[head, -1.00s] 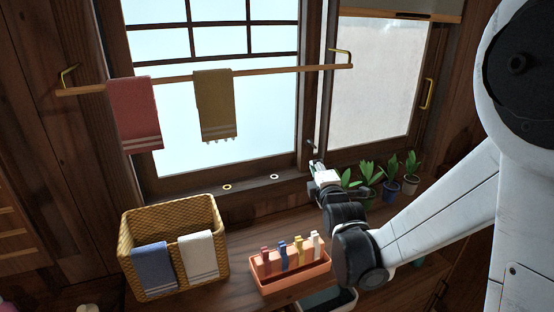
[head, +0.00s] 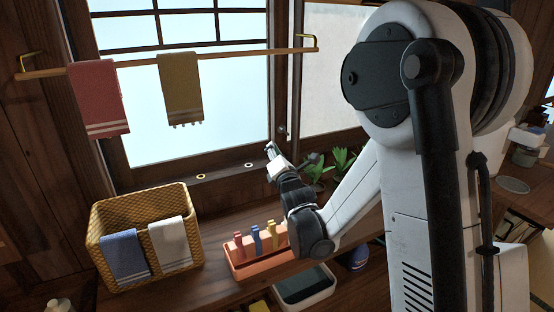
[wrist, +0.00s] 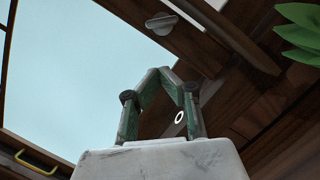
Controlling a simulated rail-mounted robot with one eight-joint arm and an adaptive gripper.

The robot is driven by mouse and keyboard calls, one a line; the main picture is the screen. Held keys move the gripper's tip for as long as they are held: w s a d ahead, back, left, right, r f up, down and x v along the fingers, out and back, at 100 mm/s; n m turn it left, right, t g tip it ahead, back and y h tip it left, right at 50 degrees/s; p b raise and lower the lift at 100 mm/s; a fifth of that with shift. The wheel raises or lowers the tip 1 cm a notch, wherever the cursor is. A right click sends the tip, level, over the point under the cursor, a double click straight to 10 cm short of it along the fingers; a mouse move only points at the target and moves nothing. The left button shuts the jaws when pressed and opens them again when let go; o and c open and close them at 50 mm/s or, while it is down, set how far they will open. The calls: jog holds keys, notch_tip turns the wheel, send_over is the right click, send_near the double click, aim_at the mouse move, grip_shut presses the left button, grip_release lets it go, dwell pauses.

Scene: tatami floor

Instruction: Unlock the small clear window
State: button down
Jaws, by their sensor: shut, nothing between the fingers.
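The clear window (head: 200,95) with dark bars fills the upper left of the head view. It also shows as pale glass in the wrist view (wrist: 75,70). A small grey knob, perhaps its lock (head: 282,130), sits low on the dark post at its right edge. It appears larger at the top of the wrist view (wrist: 160,22). My gripper (head: 270,148) is just below and left of the knob, apart from it. In the wrist view its green fingers (wrist: 172,75) meet at the tips and hold nothing.
A frosted pane (head: 335,80) is right of the post. A towel rail (head: 230,57) with two towels crosses the window. Potted plants (head: 343,160) stand close right of my gripper. A wicker basket (head: 105,215) and orange peg tray (head: 250,268) stand on the counter below.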

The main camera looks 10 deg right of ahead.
aim_at(276, 129)
jog(key=shift+w+d+r, duration=0.5)
jog(key=shift+d+r, duration=0.2)
jog(key=shift+w+d+r, duration=0.45)
jog(key=shift+d+r, duration=0.25)
jog(key=shift+r, duration=0.1)
